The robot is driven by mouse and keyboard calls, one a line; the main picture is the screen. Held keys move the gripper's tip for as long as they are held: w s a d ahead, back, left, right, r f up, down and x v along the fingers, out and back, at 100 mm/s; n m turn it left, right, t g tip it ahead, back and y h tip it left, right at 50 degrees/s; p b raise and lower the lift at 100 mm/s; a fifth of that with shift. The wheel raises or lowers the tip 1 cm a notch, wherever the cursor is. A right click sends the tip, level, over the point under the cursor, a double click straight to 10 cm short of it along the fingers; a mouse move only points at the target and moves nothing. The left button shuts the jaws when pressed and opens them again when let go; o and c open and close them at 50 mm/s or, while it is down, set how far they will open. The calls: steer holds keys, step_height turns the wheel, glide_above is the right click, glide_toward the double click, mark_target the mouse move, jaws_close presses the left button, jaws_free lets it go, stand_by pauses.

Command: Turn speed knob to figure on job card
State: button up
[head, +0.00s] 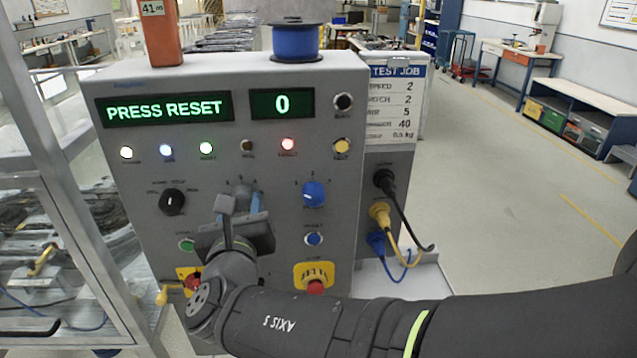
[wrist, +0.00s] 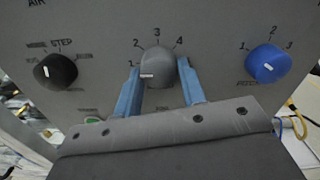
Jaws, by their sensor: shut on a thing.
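The grey speed knob (wrist: 158,62) is on the panel, in the middle of the wrist view, with figures 2, 3 and 4 legible around it. Its short white mark lies nearly level on its left side, below the 2. My gripper (wrist: 159,72) has a blue finger on each side of the knob and is shut on it. In the head view my gripper (head: 241,204) partly covers the knob (head: 241,187).
A blue knob (head: 314,194) is to the right and a black knob (head: 172,202) to the left. Green and blue buttons (head: 314,239) and a red stop button (head: 316,287) are lower down. Displays read PRESS RESET (head: 165,109) and 0 (head: 282,104). Cables (head: 405,225) hang at right.

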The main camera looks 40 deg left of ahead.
steer(key=shift+m, duration=0.3)
steer(key=m, duration=0.3)
steer(key=shift+m, duration=0.4)
steer(key=shift+s+a+m, duration=0.1)
steer(key=shift+m, duration=1.9)
steer(key=o, duration=1)
steer(key=v, duration=1.7)
